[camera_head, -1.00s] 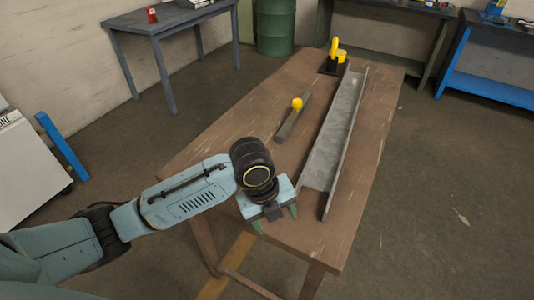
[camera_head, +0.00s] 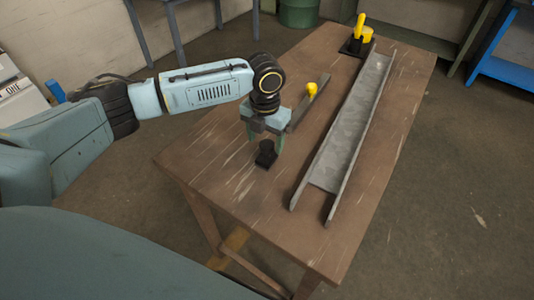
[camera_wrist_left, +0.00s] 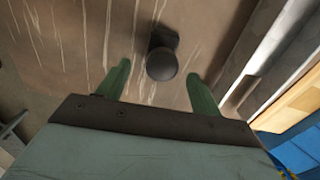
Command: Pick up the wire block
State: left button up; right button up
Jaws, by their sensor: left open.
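A small black block with a round knob (camera_head: 266,156), which I take to be the wire block, stands on the brown wooden table (camera_head: 225,180) near its left side. In the left wrist view the dark block (camera_wrist_left: 161,42) shows its round knob toward the camera, between and a little beyond the fingertips. My left gripper (camera_head: 265,139) is open and points down over the block; its green fingers (camera_wrist_left: 158,73) lie on either side of it in the picture. I cannot tell whether they touch it. My right gripper is not in view.
A long grey metal channel (camera_head: 345,140) lies along the table to the right. A dark bar with a yellow knob (camera_head: 312,90) lies behind the gripper. A black plate with yellow parts (camera_head: 360,38) is at the far end. The table's near part is clear.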

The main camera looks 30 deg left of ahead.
aim_at(267, 153)
pick_arm(q)
jog(key=f, duration=0.6)
jog(key=shift+w+d+f, duration=0.1)
jog(key=shift+w+f, duration=0.15)
jog(key=c, duration=1.2)
